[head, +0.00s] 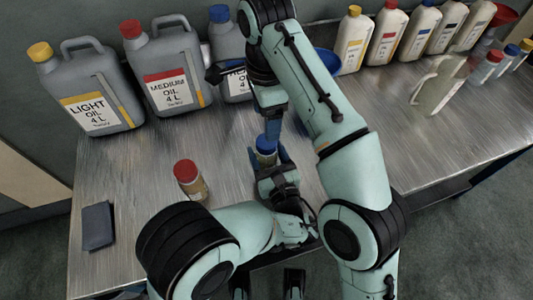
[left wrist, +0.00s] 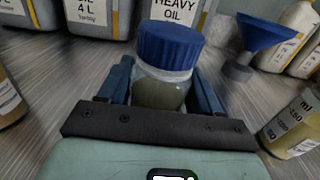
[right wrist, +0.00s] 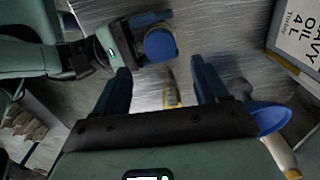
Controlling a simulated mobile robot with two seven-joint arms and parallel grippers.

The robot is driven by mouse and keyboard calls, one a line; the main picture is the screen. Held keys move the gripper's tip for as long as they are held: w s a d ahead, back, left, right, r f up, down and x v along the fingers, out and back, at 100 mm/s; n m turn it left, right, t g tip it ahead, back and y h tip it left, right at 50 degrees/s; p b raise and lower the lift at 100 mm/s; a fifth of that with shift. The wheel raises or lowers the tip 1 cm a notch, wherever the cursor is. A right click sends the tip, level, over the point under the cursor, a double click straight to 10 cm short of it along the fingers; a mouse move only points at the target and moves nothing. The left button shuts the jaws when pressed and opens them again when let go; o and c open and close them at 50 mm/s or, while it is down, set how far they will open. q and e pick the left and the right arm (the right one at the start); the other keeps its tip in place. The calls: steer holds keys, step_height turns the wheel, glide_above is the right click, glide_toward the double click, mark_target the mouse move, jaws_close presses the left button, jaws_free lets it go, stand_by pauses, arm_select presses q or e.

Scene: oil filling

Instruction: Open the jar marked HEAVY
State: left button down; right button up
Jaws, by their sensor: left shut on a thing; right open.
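The jar with the blue cap (head: 266,144) stands upright in my left gripper (head: 268,160). In the left wrist view, the blue fingers sit on both sides of its clear body (left wrist: 160,90), with dark oil inside and the blue cap (left wrist: 170,45) on. I cannot read any marking on the jar. My right gripper (head: 269,112) comes down from above and is open and empty. In the right wrist view, the blue cap (right wrist: 160,45) lies ahead of its open fingers (right wrist: 160,72), apart from them. A red-capped jar (head: 188,178) stands to the left on the table.
Grey cans of light (head: 90,90), medium (head: 168,75) and heavy oil (head: 238,85) stand at the back. A blue funnel (head: 327,60) is partly behind my right arm. Several white bottles (head: 385,35) and a jug (head: 435,85) stand right. A dark flat object (head: 98,226) lies front left.

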mark_target(266, 144)
steer(key=m, duration=0.5)
steer(key=shift+a+f+m, duration=0.1)
steer(key=shift+f+m, duration=0.15)
steer(key=shift+m, duration=0.15)
steer(key=m, duration=0.4)
steer(key=shift+r, duration=0.1)
steer(key=m, duration=0.3)
steer(key=shift+m, duration=0.3)
steer(key=shift+f, duration=3.85)
